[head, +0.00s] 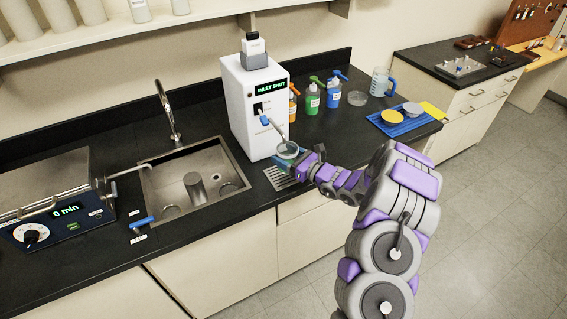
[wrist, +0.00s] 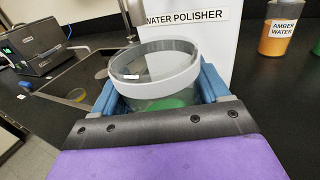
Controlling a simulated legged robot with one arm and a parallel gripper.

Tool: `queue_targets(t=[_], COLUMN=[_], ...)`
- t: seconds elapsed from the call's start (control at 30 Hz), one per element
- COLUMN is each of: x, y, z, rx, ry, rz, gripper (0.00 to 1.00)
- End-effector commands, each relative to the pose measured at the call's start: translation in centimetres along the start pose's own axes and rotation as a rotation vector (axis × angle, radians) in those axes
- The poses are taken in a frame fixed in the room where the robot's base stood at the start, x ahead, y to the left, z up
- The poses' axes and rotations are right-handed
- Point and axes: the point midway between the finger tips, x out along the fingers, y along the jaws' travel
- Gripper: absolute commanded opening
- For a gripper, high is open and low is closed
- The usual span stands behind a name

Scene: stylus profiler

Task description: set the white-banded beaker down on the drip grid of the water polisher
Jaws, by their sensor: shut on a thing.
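The white-banded beaker (wrist: 160,72) is a clear beaker with a white band round its top, and something green shows through its lower part. My gripper (wrist: 160,95) is shut on it, with blue fingers on both sides. In the head view the beaker (head: 288,150) is upright in my gripper (head: 290,160), at or just above the drip grid (head: 280,178). I cannot tell whether it touches the grid. The water polisher (head: 253,105) is a white tower behind the beaker, with a display reading "INLET SHUT" and a blue-tipped lever.
A sink (head: 195,180) with a metal cylinder lies left of the polisher. Green (head: 312,98), blue and amber bottles stand close on its right. A blue tray (head: 405,120) with dishes lies farther right. The counter's front edge runs just before the grid.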

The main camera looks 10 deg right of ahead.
Motion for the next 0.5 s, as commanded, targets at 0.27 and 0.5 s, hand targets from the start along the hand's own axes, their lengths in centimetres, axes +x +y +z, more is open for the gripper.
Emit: queue_targets(t=[0.27, 0.5], x=[1.1, 0.9], y=[0.5, 0.2], z=[-3.3, -3.5], rx=[-0.003, -0.002], ry=[0.005, 0.000], rz=[0.003, 0.002], gripper=[0.20, 0.20])
